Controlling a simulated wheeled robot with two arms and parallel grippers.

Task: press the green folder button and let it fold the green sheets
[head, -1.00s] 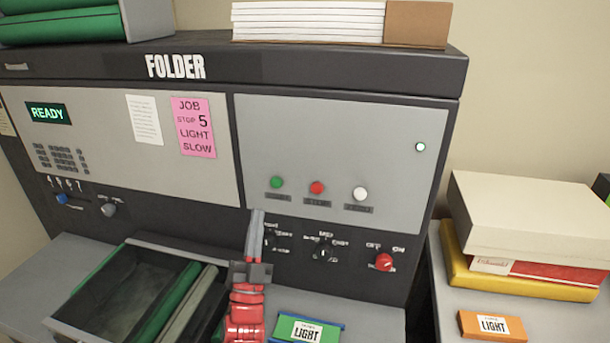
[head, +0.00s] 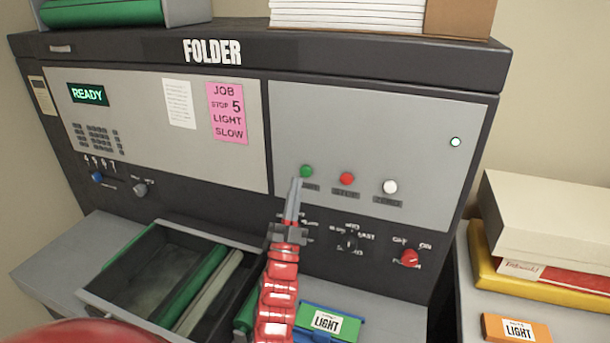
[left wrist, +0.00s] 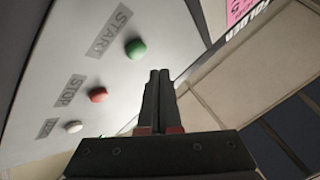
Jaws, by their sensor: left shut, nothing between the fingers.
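The green button (head: 306,171) sits on the grey panel of the folder (head: 400,120), left of a red and a white button. In the left wrist view the green button (left wrist: 136,49) is labelled START. My left gripper (head: 296,182) is shut and empty, its tips just below and left of the green button in the head view. In the left wrist view the tips (left wrist: 160,74) are beside the button, with a gap in the picture; whether they touch cannot be told. The display (head: 88,94) reads READY. Green sheets (head: 100,13) lie in the top-left feeder. My right gripper is not in view.
The red STOP button (head: 347,178) and white button (head: 390,187) are close to the right. Below are knobs, a red power switch (head: 409,257) and an open tray (head: 160,232) with rollers. Boxes (head: 550,215) stand at the right.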

